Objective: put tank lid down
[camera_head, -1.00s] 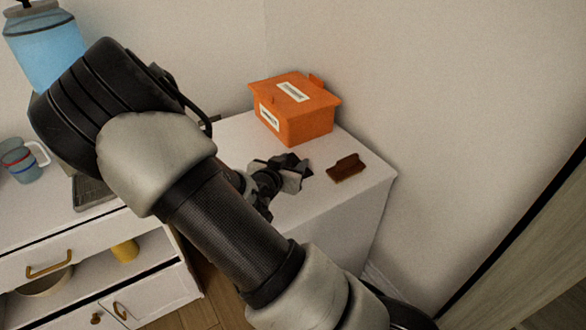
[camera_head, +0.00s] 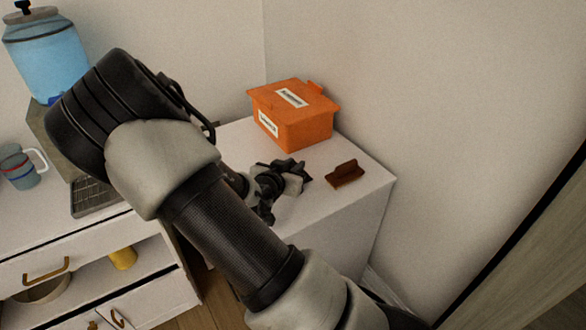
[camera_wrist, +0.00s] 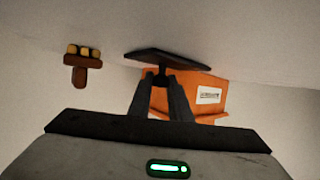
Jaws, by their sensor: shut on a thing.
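My gripper (camera_wrist: 165,92) is shut on the knob of a dark flat lid (camera_wrist: 172,58), seen edge-on in the wrist view. In the head view, my gripper (camera_head: 268,186) is over the white cabinet top, partly hidden by my arm. A blue drink tank (camera_head: 47,58) stands at the far left with a grey top and black knob.
An orange box (camera_head: 294,115) stands behind my gripper against the wall. A small brown object (camera_head: 345,176) lies to the right, near the cabinet edge. The white cabinet top (camera_head: 325,215) is bare in front. Mugs (camera_head: 20,168) stand at the left.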

